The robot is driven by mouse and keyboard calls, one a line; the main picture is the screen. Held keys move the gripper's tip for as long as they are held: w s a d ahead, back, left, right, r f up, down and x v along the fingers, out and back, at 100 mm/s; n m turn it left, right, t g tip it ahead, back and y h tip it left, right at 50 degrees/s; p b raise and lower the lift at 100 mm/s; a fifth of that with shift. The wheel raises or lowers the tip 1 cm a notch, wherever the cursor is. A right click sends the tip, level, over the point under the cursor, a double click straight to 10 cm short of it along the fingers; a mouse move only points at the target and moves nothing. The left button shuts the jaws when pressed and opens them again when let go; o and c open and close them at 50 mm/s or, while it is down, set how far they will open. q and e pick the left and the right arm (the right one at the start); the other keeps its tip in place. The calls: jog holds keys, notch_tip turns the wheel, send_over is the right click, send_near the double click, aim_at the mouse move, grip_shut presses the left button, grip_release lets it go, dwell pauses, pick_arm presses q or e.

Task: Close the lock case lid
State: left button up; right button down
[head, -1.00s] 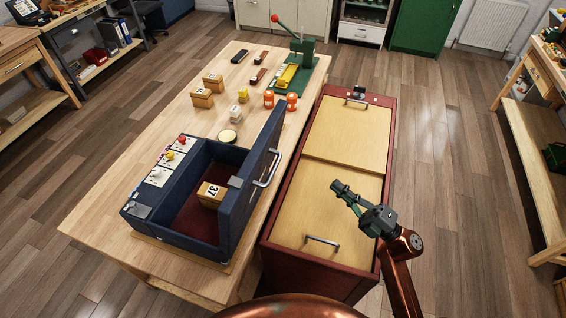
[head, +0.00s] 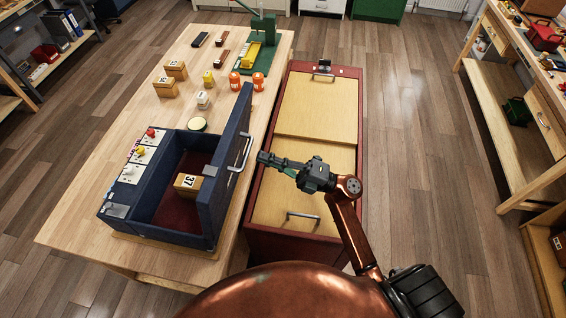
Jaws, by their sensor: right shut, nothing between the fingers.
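The lock case (head: 120,213) is a dark blue box on the wooden table, with a dark red inside. Its lid (head: 229,160) stands upright, open, along the right side of the case. A metal handle (head: 241,153) is on the lid's outer right face. A wooden block marked 37 (head: 188,184) lies inside the case. My right gripper (head: 265,158) is shut and empty. It appears just right of the lid handle, in front of the red cabinet in the picture; whether it touches the handle is unclear. My left gripper is not in view.
The red cabinet (head: 287,238) with pale wooden panels stands right of the table (head: 75,235). Orange containers (head: 234,80), wooden blocks (head: 165,88) and a green press (head: 264,30) stand behind the case. The floor (head: 420,170) right of the cabinet is clear.

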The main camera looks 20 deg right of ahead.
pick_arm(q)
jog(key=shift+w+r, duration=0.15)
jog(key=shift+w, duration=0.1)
pick_arm(e)
jog(key=shift+x, duration=0.9)
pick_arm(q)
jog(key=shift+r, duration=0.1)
